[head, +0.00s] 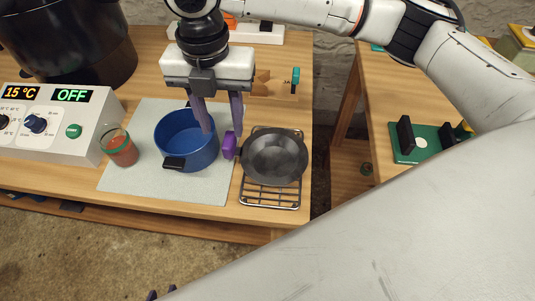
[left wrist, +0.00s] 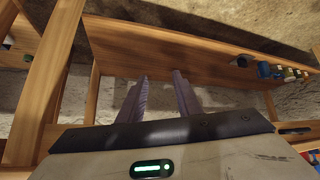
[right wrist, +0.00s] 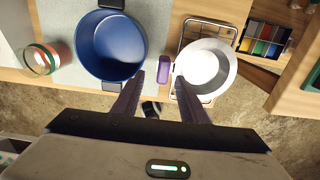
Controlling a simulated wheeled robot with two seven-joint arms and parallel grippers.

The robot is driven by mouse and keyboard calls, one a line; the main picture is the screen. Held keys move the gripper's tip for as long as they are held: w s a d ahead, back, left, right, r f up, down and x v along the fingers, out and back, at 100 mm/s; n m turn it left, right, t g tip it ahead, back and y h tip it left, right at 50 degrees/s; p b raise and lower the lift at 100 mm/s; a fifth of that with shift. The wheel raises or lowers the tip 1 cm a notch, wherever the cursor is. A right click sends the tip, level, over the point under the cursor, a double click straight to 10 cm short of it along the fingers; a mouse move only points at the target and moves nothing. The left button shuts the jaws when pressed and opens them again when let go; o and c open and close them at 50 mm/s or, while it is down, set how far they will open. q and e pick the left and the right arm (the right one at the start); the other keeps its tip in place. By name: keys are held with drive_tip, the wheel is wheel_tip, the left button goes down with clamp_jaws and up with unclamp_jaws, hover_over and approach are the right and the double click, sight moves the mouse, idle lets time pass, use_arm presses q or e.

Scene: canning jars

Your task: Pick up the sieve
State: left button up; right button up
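The sieve (head: 273,160) is a round, dark bowl with a short purple handle (head: 229,146) on its left. It rests on a wire rack and looks pale in the right wrist view (right wrist: 207,66). My right gripper (head: 222,122) points down above the blue pot and the handle. Its fingers are apart, and in the right wrist view the handle (right wrist: 165,74) shows between the fingertips, with no grip visible. My left gripper (head: 160,293) shows only its fingertips at the bottom edge of the head view. In the left wrist view (left wrist: 159,77) its fingers are apart and empty.
A blue pot (head: 181,142) stands on a grey mat (head: 145,112), close left of the handle. A jar of red contents (head: 121,151) stands by a control box (head: 62,145). The wire rack (head: 270,199) is near the table's right edge. A gap separates another table at right.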

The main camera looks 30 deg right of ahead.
sight(228, 139)
drive_tip(key=shift+f, duration=0.5)
drive_tip(key=f, duration=0.4)
drive_tip(key=shift+s+d+f, duration=0.15)
drive_tip(key=shift+d+f, duration=0.1)
drive_tip(key=shift+d, duration=0.1)
drive_tip(key=shift+f, duration=0.3)
drive_tip(key=c, duration=0.8)
clamp_jaws()
use_arm(q)
drive_tip(key=shift+w+r, duration=0.25)
drive_tip(key=shift+w, duration=0.15)
